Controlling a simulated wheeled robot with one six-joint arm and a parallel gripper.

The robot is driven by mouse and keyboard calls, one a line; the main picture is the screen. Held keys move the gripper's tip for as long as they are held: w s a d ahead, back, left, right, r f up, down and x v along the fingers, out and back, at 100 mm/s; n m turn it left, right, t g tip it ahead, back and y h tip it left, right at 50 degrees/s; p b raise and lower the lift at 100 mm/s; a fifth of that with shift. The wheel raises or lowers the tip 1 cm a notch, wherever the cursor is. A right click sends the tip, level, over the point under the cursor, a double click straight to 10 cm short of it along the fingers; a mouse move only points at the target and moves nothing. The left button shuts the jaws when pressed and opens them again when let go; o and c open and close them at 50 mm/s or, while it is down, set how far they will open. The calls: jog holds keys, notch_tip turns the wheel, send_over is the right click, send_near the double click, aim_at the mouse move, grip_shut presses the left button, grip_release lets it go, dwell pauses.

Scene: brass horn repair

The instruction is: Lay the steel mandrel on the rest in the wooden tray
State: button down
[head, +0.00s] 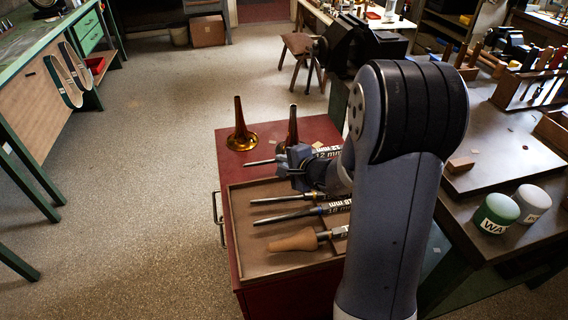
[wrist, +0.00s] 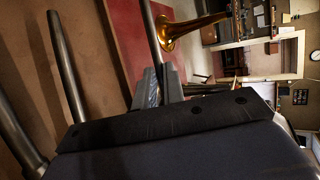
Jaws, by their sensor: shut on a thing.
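My gripper (head: 286,163) is shut on a slim steel mandrel (head: 261,162) near the far edge of the wooden tray (head: 234,222). The bare end points left in the head view, and a 12 mm label shows on the other side of the jaws. In the wrist view the mandrel (wrist: 152,38) runs between the fingers (wrist: 158,84). Two thicker mandrels (head: 280,199) (head: 290,216) lie side by side in the tray, nearer the head camera. My arm hides the tray's right part. I cannot tell whether the held mandrel touches anything below; the rest is not clearly seen.
A tan cone-shaped tool (head: 296,240) lies at the tray's near side. A dark bench (head: 508,160) with two lidded jars (head: 496,212) stands at right.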

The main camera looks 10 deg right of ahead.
jog(key=shift+f+b, duration=2.35)
jog(key=shift+b, duration=0.7)
jog(key=shift+b, duration=1.25)
jog(key=shift+f+b, duration=0.2)
jog(key=shift+b, duration=0.1)
jog(key=shift+f+b, duration=1.75)
jog(key=shift+b, duration=0.45)
jog(key=shift+r, duration=0.1)
jog(key=shift+f+b, duration=0.25)
jog(key=shift+b, duration=0.85)
